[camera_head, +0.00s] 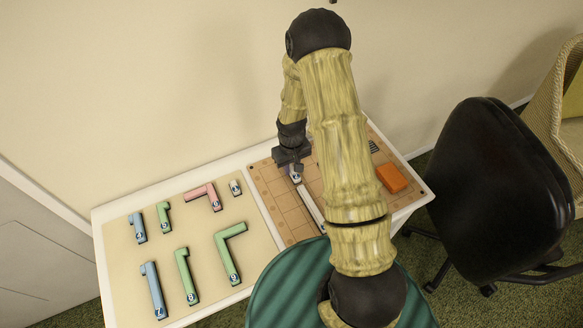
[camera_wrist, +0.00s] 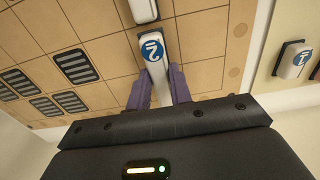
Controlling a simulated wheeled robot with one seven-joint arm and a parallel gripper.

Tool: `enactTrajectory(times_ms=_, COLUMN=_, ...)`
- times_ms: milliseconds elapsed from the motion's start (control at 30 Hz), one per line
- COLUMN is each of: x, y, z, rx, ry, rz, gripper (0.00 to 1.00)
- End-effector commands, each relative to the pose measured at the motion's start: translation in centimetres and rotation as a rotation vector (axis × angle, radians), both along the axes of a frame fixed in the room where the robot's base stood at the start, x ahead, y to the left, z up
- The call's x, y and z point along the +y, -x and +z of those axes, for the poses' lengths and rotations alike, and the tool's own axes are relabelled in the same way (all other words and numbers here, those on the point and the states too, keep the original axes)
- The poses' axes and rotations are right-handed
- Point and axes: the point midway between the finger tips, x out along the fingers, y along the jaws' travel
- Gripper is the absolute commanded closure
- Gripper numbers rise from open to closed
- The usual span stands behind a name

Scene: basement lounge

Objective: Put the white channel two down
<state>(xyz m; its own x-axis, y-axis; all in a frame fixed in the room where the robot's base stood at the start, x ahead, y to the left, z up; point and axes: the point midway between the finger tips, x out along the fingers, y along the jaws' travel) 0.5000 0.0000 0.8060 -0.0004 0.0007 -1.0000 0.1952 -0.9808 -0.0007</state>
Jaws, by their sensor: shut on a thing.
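The white channel two (camera_wrist: 155,68) is a short white piece with a round blue label marked 2. My gripper (camera_wrist: 158,88) is shut on it, a finger on each side, in the wrist view. In the head view my gripper (camera_head: 291,160) is over the tan gridded board, and the white channel two (camera_head: 296,178) shows just below the fingers. It is over or on the board (camera_head: 268,180); I cannot tell whether it touches. Its far end is close to a longer white bar (camera_head: 311,207), which also shows in the wrist view (camera_wrist: 143,10).
An orange block (camera_head: 391,178) lies on the board's right side. Dark slotted patches (camera_wrist: 76,64) mark some board cells. On the cream panel (camera_head: 180,236) at left lie several blue, green and pink pieces and a small white piece (camera_head: 235,187). A black chair (camera_head: 490,180) stands right.

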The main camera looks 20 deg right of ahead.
Motion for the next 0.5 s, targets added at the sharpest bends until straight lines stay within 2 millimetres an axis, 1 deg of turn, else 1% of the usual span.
enactTrajectory(times_ms=33, x=0.0, y=0.0, z=-0.6, rx=0.002, ry=0.0, rz=0.0, gripper=1.0)
enactTrajectory(times_ms=100, x=0.0, y=0.0, z=-1.1, rx=0.0, ry=0.0, rz=0.0, gripper=1.0)
enactTrajectory(times_ms=367, x=0.0, y=0.0, z=-1.2, rx=-0.001, ry=0.001, rz=0.0, gripper=1.0)
enactTrajectory(times_ms=500, x=0.0, y=0.0, z=-1.6, rx=0.0, ry=0.001, rz=0.0, gripper=1.0)
